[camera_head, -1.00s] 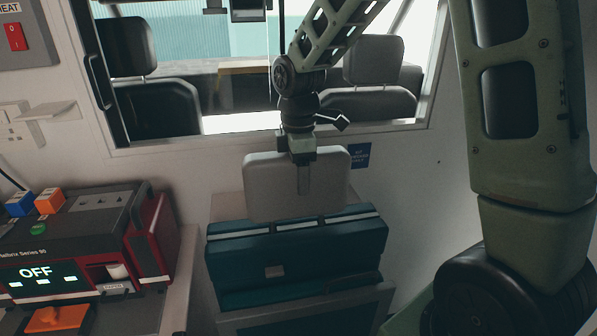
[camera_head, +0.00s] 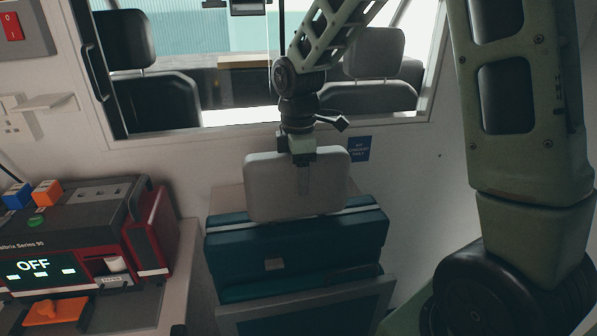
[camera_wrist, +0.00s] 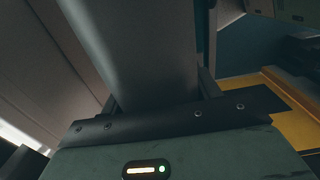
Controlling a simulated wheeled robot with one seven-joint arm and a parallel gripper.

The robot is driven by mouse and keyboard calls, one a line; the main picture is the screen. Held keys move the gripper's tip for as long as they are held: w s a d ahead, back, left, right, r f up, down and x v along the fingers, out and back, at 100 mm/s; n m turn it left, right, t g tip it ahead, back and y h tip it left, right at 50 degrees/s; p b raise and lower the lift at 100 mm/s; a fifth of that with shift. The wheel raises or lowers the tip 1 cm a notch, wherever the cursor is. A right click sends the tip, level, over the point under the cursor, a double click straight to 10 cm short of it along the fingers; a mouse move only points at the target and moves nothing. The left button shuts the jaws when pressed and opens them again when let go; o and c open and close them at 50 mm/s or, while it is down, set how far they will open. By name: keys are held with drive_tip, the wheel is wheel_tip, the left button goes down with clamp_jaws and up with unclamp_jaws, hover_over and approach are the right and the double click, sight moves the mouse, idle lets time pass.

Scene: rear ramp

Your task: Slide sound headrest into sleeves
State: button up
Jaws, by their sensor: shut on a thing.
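A pale grey headrest (camera_head: 270,190) hangs upright under my gripper (camera_head: 303,178) in the head view. My gripper points down and is shut on the headrest's upper middle, one finger showing on its near face. In the wrist view the headrest (camera_wrist: 145,50) is a large grey slab between the fingers. Its lower edge overlaps the top of a teal, box-like piece with a pale stripe (camera_head: 290,250). I cannot tell whether they touch.
A red and black device (camera_head: 75,235) with an OFF display stands on the left counter. A window (camera_head: 215,90) behind shows two front seats with headrests. A grey-framed panel (camera_head: 310,308) leans below the teal piece. A yellow surface (camera_wrist: 265,95) shows in the wrist view.

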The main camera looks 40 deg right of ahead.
drive_tip(key=shift+f+b, duration=0.4)
drive_tip(key=shift+f, duration=0.4)
drive_tip(key=o, duration=1.5)
wheel_tip(320, 180, up, 18)
drive_tip(key=b, duration=0.2)
drive_tip(key=shift+f, duration=0.25)
